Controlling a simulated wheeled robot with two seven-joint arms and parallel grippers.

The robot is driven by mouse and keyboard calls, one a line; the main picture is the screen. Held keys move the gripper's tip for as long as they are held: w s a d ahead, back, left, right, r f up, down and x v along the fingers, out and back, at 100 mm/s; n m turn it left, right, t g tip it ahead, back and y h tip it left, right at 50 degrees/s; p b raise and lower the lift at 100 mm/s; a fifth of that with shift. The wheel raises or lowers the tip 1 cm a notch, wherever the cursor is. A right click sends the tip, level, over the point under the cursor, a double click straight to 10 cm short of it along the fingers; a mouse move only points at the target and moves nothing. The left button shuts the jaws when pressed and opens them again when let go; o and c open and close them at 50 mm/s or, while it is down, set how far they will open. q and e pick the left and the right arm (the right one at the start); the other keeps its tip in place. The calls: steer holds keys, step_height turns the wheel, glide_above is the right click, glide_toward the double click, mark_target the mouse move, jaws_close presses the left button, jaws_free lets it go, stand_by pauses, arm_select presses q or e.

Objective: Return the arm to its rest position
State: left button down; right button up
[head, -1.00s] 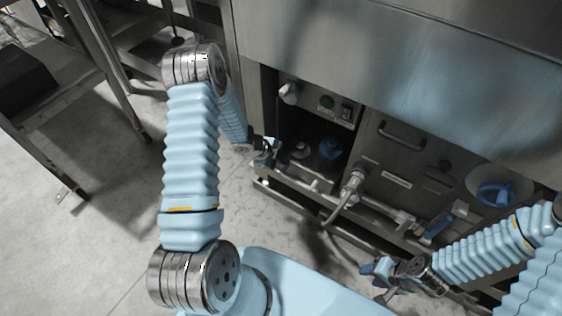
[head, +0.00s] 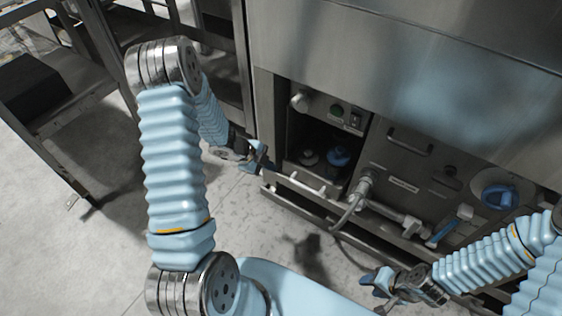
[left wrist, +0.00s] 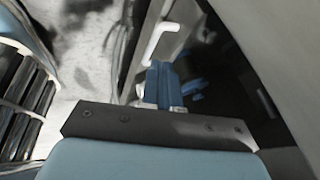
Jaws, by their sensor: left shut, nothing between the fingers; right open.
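My left gripper (head: 264,160) is shut and empty in the head view. It is just left of the machine's open lower compartment, and the arm bends down to it from the upper left. In the left wrist view its blue fingers (left wrist: 161,82) are together, with a white handle bar beyond them. My right gripper (head: 372,281) is open and empty at the lower right, above the floor in front of the machine. Part of my right arm runs off the picture's right edge.
The steel washer (head: 420,75) fills the right. Its open compartment (head: 345,125) holds blue-topped parts, with a drawer handle (head: 305,184) at its front. A pipe with a valve (head: 365,187) juts out beside it. A steel table (head: 60,100) stands left. Bare floor (head: 90,250) lies lower left.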

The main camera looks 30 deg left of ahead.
arm_select(q)
steer(key=shift+s+a+r, duration=0.1)
steer(key=shift+r, duration=0.05)
steer(key=s+d+f+n+g, duration=0.1)
steer(key=s+d+f+n, duration=0.15)
steer(key=d+n, duration=0.35)
steer(key=s+d+f+n, duration=0.2)
steer(key=d+f+n, duration=0.15)
steer(key=d, duration=0.35)
steer(key=s+d+f+n+g, duration=0.1)
steer(key=s+d+n+g, duration=0.1)
steer(key=s+d+n, duration=0.2)
steer(key=s+d+f+n+g+y, duration=0.1)
steer(key=s+d+n, duration=0.3)
steer(key=s, duration=0.4)
steer(key=shift+s+f+n+g, duration=0.25)
steer(key=shift+n+g, duration=0.15)
steer(key=shift+n, duration=0.45)
